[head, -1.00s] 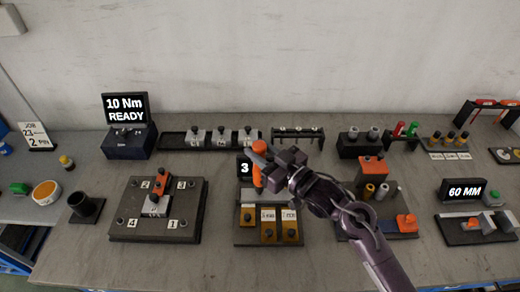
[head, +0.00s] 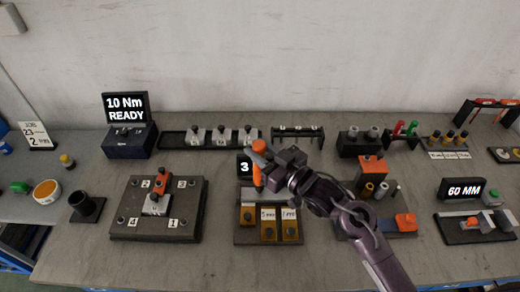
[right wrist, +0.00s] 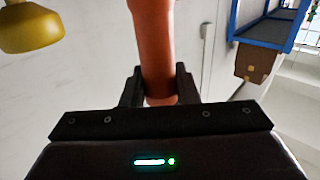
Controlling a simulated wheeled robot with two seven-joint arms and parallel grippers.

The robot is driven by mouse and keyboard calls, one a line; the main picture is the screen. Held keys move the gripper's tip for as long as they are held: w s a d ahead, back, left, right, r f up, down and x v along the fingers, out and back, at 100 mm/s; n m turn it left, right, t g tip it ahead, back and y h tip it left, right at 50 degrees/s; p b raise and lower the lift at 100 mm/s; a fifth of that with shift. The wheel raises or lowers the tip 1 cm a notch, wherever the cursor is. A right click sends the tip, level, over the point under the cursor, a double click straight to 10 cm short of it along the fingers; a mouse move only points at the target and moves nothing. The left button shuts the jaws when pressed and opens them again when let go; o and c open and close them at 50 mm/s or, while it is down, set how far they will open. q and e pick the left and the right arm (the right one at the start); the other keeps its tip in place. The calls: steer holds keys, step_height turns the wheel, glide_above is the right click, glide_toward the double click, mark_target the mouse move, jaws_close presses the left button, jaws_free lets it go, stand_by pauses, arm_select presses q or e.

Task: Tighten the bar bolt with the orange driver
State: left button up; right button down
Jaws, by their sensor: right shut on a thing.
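My right gripper (head: 262,165) is shut on the orange driver (head: 257,175) and holds it roughly upright over the back of the middle fixture (head: 240,238). In the right wrist view the orange handle (right wrist: 152,45) runs between the two fingers (right wrist: 158,88). The driver's lower tip is too small to make out, so I cannot tell whether it touches anything. A numbered plate (head: 122,228) at the left carries a grey and orange piece (head: 156,203) and several dark knobs. I cannot tell which part is the bar bolt. My left gripper is not in view.
A display (head: 125,107) at the back left reads 10 Nm READY. A sign (head: 244,167) reading 3 stands just left of the driver. An orange-topped stand (head: 370,168) is right of my arm. A black cup (head: 86,207) stands at the left. The front table strip is mostly clear.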

steer(key=shift+f+b, duration=0.55)
steer(key=shift+f, duration=0.3)
stand_by(0.7)
steer(key=shift+s+f+b, duration=0.15)
steer(key=shift+f+b, duration=0.25)
steer(key=shift+f, duration=0.55)
stand_by(0.9)
steer(key=shift+r, duration=0.2)
steer(key=shift+r+p, duration=0.7)
steer(key=shift+p, duration=0.1)
steer(key=shift+r+p, duration=1.6)
steer(key=shift+r, duration=0.4)
steer(key=shift+f, duration=0.1)
